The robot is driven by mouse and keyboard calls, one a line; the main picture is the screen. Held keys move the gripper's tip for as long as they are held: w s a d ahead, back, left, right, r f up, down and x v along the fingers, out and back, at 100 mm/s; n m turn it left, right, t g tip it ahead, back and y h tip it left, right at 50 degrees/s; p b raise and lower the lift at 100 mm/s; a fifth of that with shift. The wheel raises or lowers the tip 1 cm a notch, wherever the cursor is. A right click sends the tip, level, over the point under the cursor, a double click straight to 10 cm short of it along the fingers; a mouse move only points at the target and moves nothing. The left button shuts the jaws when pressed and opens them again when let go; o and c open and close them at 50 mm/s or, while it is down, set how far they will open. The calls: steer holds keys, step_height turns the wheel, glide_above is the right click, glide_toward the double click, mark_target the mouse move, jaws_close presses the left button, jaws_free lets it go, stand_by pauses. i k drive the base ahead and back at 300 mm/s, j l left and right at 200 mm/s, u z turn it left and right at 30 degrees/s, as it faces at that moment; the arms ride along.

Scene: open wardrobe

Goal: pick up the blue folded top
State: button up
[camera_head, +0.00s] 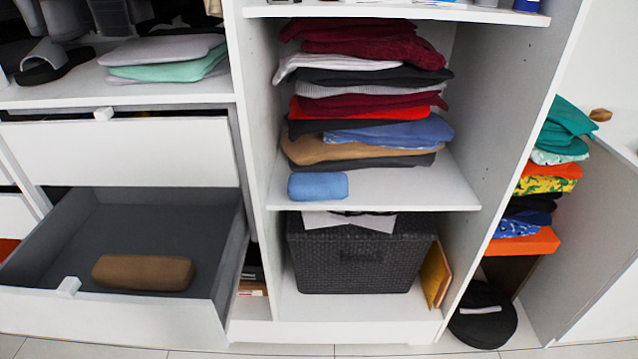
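A small blue folded item (318,186) lies at the front left of the wardrobe's middle shelf, near the shelf edge. It looks compact, with rounded corners. Behind it stands a tall stack of folded clothes (372,105). A larger blue folded garment (400,134) lies low in that stack, above a tan one (325,149) and below a red and dark layer. Which blue piece is the top cannot be told for sure. My gripper is not in view.
A dark woven basket (362,262) stands below the shelf (420,190). At left, a grey drawer (150,222) is open with a brown folded item (143,272) inside. More folded clothes (550,175) are stacked at right. The shelf's front right is bare.

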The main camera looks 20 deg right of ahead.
mark_target(329, 185)
steer(key=k+l, duration=0.1)
steer(key=l, duration=0.25)
steer(key=k+l, duration=0.1)
steer(key=l, duration=0.3)
steer(key=k+l, duration=0.1)
steer(key=l, duration=0.25)
steer(key=k+l, duration=0.1)
steer(key=l, duration=0.3)
steer(key=k+l, duration=0.1)
steer(key=l, duration=0.25)
steer(key=i+l, duration=0.1)
steer(key=l, duration=0.45)
steer(key=i, duration=0.7)
